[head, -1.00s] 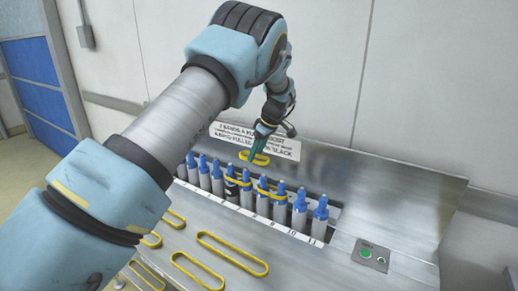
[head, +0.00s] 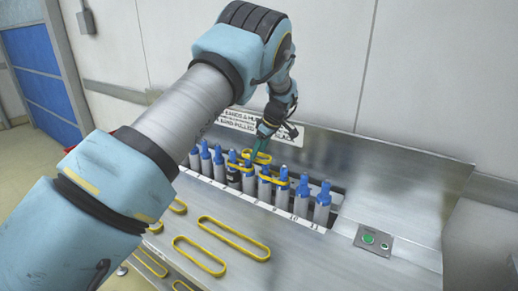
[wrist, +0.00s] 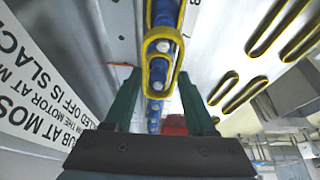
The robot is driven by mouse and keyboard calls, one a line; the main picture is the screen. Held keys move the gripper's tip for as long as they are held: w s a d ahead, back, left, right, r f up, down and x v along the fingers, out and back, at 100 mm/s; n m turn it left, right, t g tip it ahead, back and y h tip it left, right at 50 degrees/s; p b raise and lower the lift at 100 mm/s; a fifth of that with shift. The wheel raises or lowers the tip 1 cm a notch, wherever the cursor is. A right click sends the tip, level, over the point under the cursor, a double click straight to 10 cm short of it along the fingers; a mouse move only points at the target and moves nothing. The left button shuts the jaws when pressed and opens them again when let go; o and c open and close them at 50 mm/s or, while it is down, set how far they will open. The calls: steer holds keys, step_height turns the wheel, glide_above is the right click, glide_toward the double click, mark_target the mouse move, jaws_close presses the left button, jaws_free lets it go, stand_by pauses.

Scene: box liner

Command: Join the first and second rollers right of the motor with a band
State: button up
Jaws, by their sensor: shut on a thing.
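My gripper (head: 260,142) is shut on a yellow band (head: 257,157), and its two green fingers (wrist: 160,85) show in the wrist view. The held band (wrist: 146,62) frames two blue roller tops in the wrist view. In the head view it is at or just above the tops of rollers right of the motor; I cannot tell whether it touches them. The motor (head: 233,179) is the dark-bodied post in the row of grey rollers with blue tops. The gripper and band partly hide the tops beside it.
Another band (head: 273,181) sits around rollers farther right, and one (head: 240,168) is at the motor. Several loose bands, one a long loop (head: 233,238), lie on the metal front. A sign (head: 237,122) stands behind the row.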

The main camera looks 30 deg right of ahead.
steer(key=shift+f+b, duration=1.2)
steer(key=shift+f, duration=0.7)
steer(key=o, duration=1.4)
steer(key=b+v, duration=0.3)
steer(key=v, duration=0.7)
steer(key=shift+s+r+b, duration=0.2)
steer(key=shift+r+b, duration=0.15)
steer(key=w+a+m+g+h, duration=0.1)
steer(key=w+a+m+g, duration=0.15)
steer(key=a, duration=2.25)
steer(key=s+a+f+m, duration=0.1)
steer(key=s+a+m, duration=0.1)
steer(key=s+a, duration=0.6)
steer(key=s+a+f+m+h, duration=0.1)
steer(key=s+a+f+m, duration=0.1)
steer(key=s+a, duration=0.7)
steer(key=a, duration=0.5)
steer(key=shift+s+f, duration=0.3)
steer(key=shift+s, duration=0.05)
